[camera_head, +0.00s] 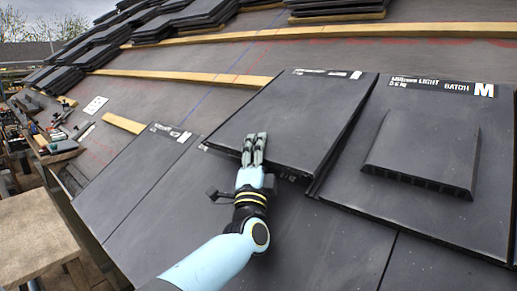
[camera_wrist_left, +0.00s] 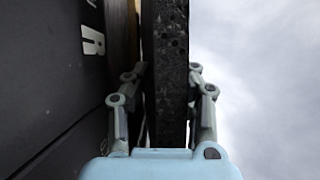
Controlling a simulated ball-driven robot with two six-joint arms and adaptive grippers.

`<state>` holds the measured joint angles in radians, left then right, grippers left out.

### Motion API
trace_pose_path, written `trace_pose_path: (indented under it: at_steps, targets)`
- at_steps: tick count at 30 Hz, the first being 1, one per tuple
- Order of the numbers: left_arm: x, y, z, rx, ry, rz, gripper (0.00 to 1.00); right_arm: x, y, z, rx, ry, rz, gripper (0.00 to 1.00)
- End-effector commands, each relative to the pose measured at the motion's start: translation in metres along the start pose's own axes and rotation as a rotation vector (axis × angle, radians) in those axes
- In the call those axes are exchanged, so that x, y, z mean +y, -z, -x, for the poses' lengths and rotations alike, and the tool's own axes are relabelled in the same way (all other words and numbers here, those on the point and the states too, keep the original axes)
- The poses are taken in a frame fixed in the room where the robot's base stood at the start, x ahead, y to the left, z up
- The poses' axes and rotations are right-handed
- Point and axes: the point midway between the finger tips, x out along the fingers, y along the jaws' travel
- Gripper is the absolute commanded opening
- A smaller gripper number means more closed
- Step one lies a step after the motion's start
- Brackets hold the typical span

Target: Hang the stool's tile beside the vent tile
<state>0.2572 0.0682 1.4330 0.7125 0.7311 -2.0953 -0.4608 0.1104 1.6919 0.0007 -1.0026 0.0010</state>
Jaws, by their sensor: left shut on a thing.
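A dark grey tile (camera_head: 290,115) is in my left gripper (camera_head: 255,150), which is shut on its lower edge. In the left wrist view the gripper (camera_wrist_left: 163,95) has a finger on each side of the tile's dark edge (camera_wrist_left: 170,70). The held tile lies slightly tilted beside the vent tile (camera_head: 405,205), close to its left side; whether they touch I cannot tell. The vent tile has a raised louvred hood and an "M" label. The stool (camera_head: 30,235) at the lower left has a bare top. My right gripper is not in view.
Laid tiles (camera_head: 145,170) cover the roof below and left of the held tile. Wooden battens (camera_head: 190,77) cross the grey underlay above. Tile stacks (camera_head: 185,18) stand higher up. Tools (camera_head: 55,140) lie at the left edge.

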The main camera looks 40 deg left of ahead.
Motion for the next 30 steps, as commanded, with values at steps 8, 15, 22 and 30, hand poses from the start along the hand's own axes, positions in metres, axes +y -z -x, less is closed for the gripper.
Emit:
trace_pose_path:
  at_steps: [8,15,22,30]
  targets:
    - [-0.0028,0.0005,-0.0017,0.000,0.005,0.001,0.00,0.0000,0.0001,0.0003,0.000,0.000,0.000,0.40]
    - [-0.0027,0.0004,-0.0016,0.000,0.005,0.001,0.00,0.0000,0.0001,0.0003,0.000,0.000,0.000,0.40]
    - [-0.0026,-0.0008,0.0007,0.000,0.005,0.001,0.00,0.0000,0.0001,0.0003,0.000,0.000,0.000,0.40]
    - [-0.0021,-0.0012,0.0016,0.000,0.004,0.000,0.51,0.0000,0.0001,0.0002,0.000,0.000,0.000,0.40]
